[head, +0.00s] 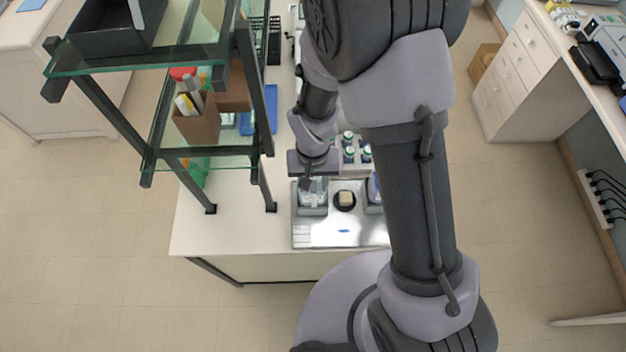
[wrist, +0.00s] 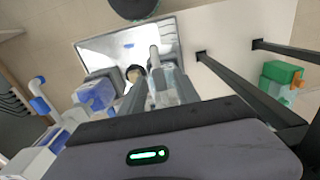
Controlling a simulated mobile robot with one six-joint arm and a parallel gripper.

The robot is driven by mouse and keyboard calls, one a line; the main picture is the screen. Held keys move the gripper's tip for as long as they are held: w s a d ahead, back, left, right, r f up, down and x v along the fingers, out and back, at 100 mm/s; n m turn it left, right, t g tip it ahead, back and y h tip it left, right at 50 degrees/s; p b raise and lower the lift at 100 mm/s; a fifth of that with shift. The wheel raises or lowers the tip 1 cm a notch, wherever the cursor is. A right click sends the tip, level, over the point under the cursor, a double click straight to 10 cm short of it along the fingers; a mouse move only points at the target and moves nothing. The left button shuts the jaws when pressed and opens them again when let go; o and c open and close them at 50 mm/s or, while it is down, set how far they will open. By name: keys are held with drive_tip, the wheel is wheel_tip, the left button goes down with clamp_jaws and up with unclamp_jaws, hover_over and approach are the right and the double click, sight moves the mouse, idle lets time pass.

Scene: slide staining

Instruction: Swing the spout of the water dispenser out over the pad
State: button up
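A silver tray (head: 320,236) sits on the front of the white bench. A clear dispenser (head: 313,197) stands at its back left, and a blue one (head: 374,188) is partly hidden by my arm. The round dark pad (head: 344,199) with a pale block on it lies between them; it also shows in the wrist view (wrist: 134,75). My gripper (head: 307,184) is low, right at the clear dispenser (wrist: 166,88). A pale, rod-like part (wrist: 154,57) rises there, perhaps its spout. The fingertips are not clear, so I cannot tell whether they touch it.
A glass-shelved rack (head: 205,150) with dark posts stands left of the tray. Green-capped bottles (head: 349,145) stand behind the tray. The tray's front part is clear. In the wrist view, blue-and-white items (wrist: 38,105) lie left and a green-topped container (wrist: 280,75) right.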

clamp_jaws()
drive_tip(key=shift+r, duration=0.1)
idle(1.2)
